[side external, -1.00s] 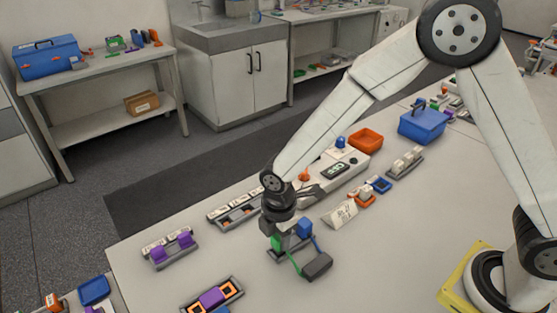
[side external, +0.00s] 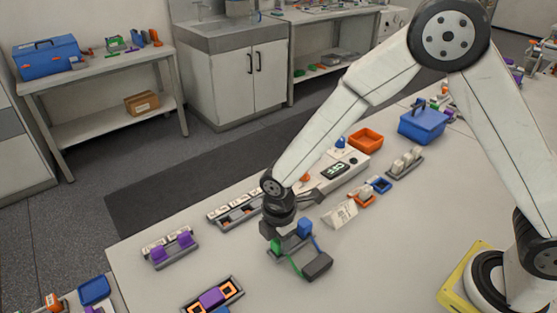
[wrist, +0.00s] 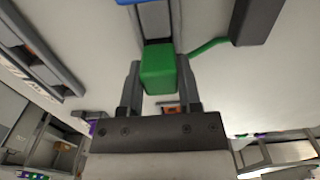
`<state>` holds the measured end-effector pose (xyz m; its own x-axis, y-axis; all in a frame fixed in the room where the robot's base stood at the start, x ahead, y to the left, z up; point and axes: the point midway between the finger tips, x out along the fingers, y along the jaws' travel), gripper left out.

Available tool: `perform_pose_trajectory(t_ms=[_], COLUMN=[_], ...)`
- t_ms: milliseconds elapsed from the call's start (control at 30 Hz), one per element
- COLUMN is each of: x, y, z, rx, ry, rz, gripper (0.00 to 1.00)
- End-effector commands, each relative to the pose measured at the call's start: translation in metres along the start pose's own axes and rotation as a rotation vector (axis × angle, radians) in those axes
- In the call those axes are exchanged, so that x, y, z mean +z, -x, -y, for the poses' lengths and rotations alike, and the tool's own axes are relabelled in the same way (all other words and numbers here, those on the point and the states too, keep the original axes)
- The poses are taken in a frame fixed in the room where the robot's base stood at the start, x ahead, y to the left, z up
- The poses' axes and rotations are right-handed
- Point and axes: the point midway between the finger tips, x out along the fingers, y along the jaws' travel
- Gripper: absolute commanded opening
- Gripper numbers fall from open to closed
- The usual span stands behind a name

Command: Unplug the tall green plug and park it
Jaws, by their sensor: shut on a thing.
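The green plug (side external: 276,246) is upright at the left end of a grey holder (side external: 291,245). My gripper (side external: 272,233) is over it from above, its fingers on either side of the plug. In the wrist view the green plug (wrist: 158,68) sits between the two fingers of my gripper (wrist: 159,88), which are shut on it. A green cable (wrist: 208,46) runs from it to a dark box (side external: 317,265). A blue plug (side external: 304,227) stands at the holder's other end. Whether the green plug's bottom is seated in the holder cannot be told.
A white sign (side external: 340,213) stands right of the holder. Behind are a labelled grey rack (side external: 232,212) and a white device with a display (side external: 335,171). A rack with purple plugs (side external: 170,250) is at the left. The table right of the dark box is clear.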

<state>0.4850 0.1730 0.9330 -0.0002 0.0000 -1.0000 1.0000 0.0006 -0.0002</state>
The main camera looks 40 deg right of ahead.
Motion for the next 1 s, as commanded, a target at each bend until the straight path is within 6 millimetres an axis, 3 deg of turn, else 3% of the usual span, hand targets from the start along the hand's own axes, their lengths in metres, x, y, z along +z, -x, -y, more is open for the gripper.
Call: perform_pose_trajectory(t_ms=[233,267,367,767,1000], x=[0.000,0.000,0.000,0.000,0.000], y=[-0.003,-0.002,-0.002,-0.001,0.013], z=[0.000,0.000,0.000,0.000,-0.001], rx=[0.000,0.001,0.001,0.001,0.002], ry=[0.000,0.000,0.000,0.000,0.000], rz=[0.000,0.000,0.000,0.000,-0.001], gripper=[0.00,0.53,0.84,0.84,0.84])
